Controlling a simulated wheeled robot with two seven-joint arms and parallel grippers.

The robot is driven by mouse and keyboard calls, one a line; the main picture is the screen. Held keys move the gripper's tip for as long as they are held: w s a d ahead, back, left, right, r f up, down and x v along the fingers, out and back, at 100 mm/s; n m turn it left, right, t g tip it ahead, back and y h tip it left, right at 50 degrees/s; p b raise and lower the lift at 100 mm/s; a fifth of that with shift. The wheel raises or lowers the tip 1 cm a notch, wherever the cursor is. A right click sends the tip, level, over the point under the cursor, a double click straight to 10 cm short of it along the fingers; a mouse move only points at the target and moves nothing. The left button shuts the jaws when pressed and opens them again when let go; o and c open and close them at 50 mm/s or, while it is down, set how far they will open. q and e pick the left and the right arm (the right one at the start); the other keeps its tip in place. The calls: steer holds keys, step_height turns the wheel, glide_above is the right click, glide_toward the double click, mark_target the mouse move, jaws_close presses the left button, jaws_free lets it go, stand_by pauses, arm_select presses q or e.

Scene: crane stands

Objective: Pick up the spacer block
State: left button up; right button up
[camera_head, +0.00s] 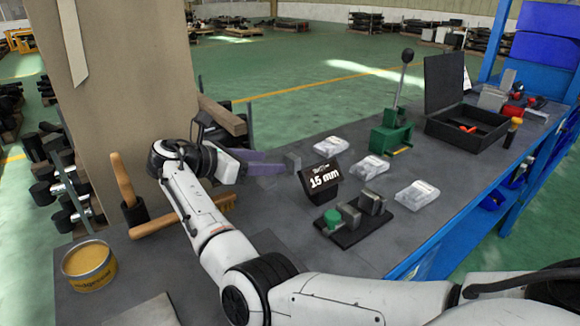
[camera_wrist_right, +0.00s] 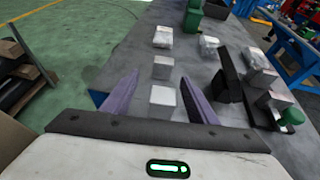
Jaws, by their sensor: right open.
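My right gripper (camera_head: 262,163) has purple fingers and reaches over the bench, pointing right in the head view. In the right wrist view the gripper (camera_wrist_right: 160,98) is open, its fingers apart. A small grey block (camera_wrist_right: 162,97), which looks like a spacer block, stands between the fingers with gaps on both sides. A second grey block (camera_wrist_right: 163,68) stands just beyond it. In the head view one grey block (camera_head: 293,161) shows just past the fingertips; the other seems hidden by the fingers. My left gripper is not in view.
A black "15 mm" sign (camera_head: 323,182) stands right of the gripper. A fixture with grey blocks and a green knob (camera_head: 333,218), several clear bags (camera_head: 370,167), a green lever press (camera_head: 392,135) and an open black case (camera_head: 455,128) share the bench.

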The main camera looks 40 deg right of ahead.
mark_target(289, 159)
steer(key=x, duration=0.3)
steer(key=shift+s+d+f, duration=0.1)
steer(key=shift+d, duration=0.25)
steer(key=x, duration=0.5)
steer(key=shift+s+d+r, duration=0.2)
steer(key=shift+d+r, duration=0.05)
steer(key=shift+r, duration=0.05)
steer(key=shift+r, duration=0.1)
steer(key=c, duration=1.2)
